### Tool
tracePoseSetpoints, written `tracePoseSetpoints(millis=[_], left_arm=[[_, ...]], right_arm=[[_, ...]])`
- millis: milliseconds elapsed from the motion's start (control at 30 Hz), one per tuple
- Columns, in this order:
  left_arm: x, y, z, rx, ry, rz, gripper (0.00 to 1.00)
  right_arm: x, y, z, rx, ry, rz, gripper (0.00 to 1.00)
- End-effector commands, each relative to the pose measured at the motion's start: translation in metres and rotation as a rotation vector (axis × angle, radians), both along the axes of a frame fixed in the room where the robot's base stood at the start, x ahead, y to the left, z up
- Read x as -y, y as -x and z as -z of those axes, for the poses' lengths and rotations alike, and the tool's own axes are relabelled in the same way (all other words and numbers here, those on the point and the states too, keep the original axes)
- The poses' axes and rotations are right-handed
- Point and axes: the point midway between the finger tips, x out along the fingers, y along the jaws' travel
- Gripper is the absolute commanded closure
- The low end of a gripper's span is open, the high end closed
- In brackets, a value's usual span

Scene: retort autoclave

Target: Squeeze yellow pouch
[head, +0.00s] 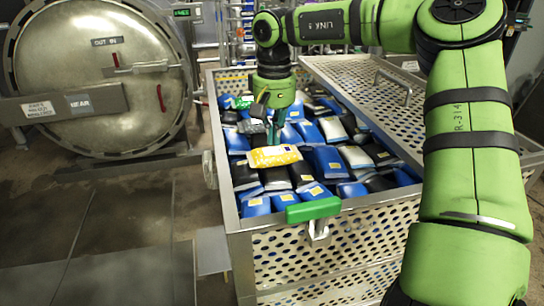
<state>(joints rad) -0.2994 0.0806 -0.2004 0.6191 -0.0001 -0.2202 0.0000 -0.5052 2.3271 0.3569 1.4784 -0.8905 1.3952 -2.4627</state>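The yellow pouch (274,156) lies across the top of the pile in the metal basket, among blue, black and white pouches. My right gripper (275,140) points down right at the far upper edge of the yellow pouch. Its dark green fingers look close together, and their tips are hidden at or behind the pouch. I cannot tell whether they grip it or only touch it. My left gripper is not in view.
The perforated basket (325,245) has a green-handled latch (314,211) at its front. Its lid (355,85) is open on the right, beside my arm. A round autoclave door (95,75) stands at left. Floor at lower left is clear.

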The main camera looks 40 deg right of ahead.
Motion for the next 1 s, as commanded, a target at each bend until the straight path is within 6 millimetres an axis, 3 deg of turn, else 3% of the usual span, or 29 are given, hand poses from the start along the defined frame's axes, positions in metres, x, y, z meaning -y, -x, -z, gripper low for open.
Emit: tracePoseSetpoints(millis=[1000], left_arm=[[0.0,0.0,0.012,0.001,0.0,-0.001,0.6]], right_arm=[[0.0,0.0,0.021,0.0,0.0,0.0,1.0]])
